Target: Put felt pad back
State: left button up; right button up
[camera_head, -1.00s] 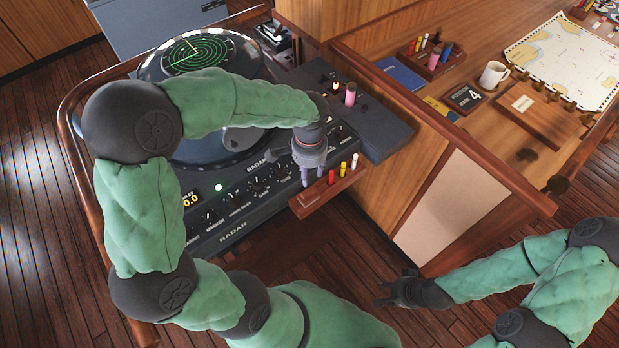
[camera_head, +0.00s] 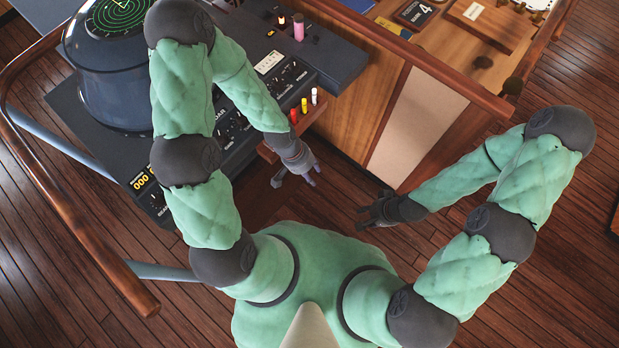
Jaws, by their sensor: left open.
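I cannot pick out a felt pad for certain in the head view. A wooden rack (camera_head: 269,152) on the front of the radar console holds a red, a yellow (camera_head: 304,105) and a white marker (camera_head: 314,96). My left gripper (camera_head: 293,181) is open, just in front of the rack and pointing down to the right, apart from the markers. Nothing shows between its fingers. My arm hides part of the console and of the rack. My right gripper (camera_head: 362,214) is open and empty over the floor, in front of the wooden cabinet.
The radar console (camera_head: 255,122) carries a round radar housing (camera_head: 110,85) at the left. A pink cylinder (camera_head: 298,30) stands on the console's upper shelf. A wooden rail (camera_head: 430,68) edges the chart table at the right. A curved handrail (camera_head: 75,215) runs along the left. The floor between the grippers is clear.

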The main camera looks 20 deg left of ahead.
pick_arm(q)
jog(key=s+d+f+n, duration=0.1)
jog(key=s+f+n, duration=0.1)
jog(key=s+f, duration=0.4)
jog(key=shift+d+f+n, duration=0.15)
jog(key=shift+d+n, duration=0.15)
jog(key=shift+d, duration=0.05)
